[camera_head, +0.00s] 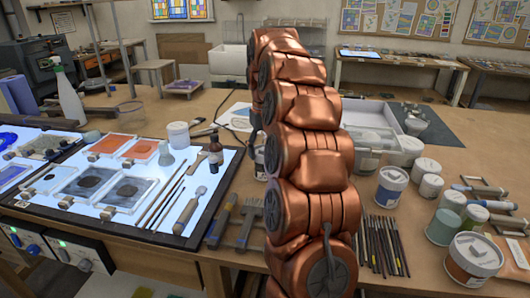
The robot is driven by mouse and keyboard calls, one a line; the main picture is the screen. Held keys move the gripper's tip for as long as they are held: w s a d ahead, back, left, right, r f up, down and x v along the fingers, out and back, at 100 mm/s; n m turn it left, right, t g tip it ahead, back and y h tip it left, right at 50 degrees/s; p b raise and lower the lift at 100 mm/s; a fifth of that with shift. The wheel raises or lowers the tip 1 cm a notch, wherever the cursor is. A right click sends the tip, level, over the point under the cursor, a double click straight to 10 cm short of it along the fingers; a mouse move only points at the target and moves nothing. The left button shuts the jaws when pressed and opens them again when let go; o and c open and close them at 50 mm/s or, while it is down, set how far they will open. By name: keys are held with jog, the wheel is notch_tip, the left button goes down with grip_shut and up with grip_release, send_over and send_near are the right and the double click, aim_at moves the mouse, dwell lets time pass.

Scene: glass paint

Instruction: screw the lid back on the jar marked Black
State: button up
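My copper-coloured arm fills the middle of the head view. My gripper is not visible, so I cannot see what it holds. Several lidded jars stand on the right of the table: one with a blue label (390,187), one with a brown-orange label (472,262), a pale green one (442,228) and a plain white one (429,187). The labels are too small to read, so I cannot tell which jar is marked Black. I cannot make out a loose lid. The area behind my arm is hidden.
A lit panel (228,172) on the left holds painted glass sheets, brushes and a dark bottle (215,152). Brushes (383,245) lie right of my arm. Some bare table shows at the right (455,158).

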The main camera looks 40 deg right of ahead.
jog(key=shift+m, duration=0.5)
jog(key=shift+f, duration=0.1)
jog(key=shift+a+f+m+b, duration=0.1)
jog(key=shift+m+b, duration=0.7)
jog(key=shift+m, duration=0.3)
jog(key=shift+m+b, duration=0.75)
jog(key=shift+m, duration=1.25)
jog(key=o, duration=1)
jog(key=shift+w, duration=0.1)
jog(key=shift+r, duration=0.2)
